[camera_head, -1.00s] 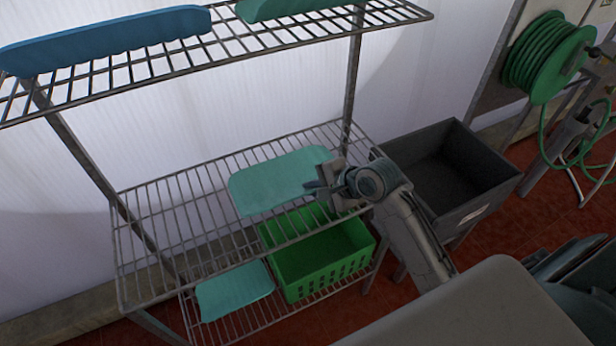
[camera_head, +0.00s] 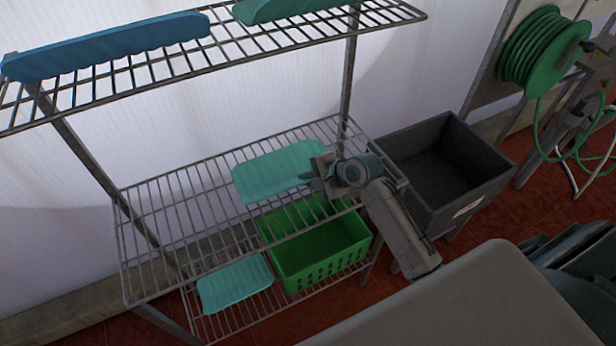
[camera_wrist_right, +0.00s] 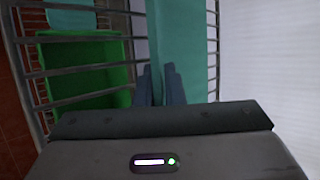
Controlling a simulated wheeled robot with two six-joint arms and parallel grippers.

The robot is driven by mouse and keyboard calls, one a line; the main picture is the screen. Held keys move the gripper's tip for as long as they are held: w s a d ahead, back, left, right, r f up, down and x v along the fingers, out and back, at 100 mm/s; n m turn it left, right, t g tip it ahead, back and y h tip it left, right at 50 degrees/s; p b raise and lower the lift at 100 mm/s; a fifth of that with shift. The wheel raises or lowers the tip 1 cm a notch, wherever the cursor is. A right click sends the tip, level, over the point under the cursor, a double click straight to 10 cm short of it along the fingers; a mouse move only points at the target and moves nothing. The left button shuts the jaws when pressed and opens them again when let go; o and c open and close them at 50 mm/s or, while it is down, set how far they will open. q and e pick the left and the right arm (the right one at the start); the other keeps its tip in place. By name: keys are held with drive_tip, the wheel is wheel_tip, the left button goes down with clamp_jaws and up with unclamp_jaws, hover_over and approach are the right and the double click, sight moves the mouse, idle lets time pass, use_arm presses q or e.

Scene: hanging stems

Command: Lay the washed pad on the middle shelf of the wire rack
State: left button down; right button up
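The teal pad (camera_head: 277,170) is a flat, ribbed sheet over the back right part of the wire rack's middle shelf (camera_head: 170,215). It appears level; I cannot tell whether it touches the wires or is just above them. My right gripper (camera_head: 306,178) is at the pad's right end, its fingers closed on that end. In the right wrist view the two dark fingers (camera_wrist_right: 164,86) are close together, and the pad (camera_wrist_right: 185,40) runs away from them. My left gripper is out of view.
A blue pad (camera_head: 105,45) and a green pad (camera_head: 290,8) lie on the top shelf. Below are another teal pad (camera_head: 235,284) and a green basket (camera_head: 318,258). A dark grey bin (camera_head: 485,190) stands right of the rack. The middle shelf's left side is clear.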

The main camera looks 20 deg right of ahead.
drive_tip(key=o, duration=0.4)
drive_tip(key=shift+c, duration=0.2)
drive_tip(key=shift+r, duration=0.1)
drive_tip(key=b+v, duration=0.1)
drive_tip(key=v, duration=1.1)
drive_tip(key=shift+b, duration=0.4)
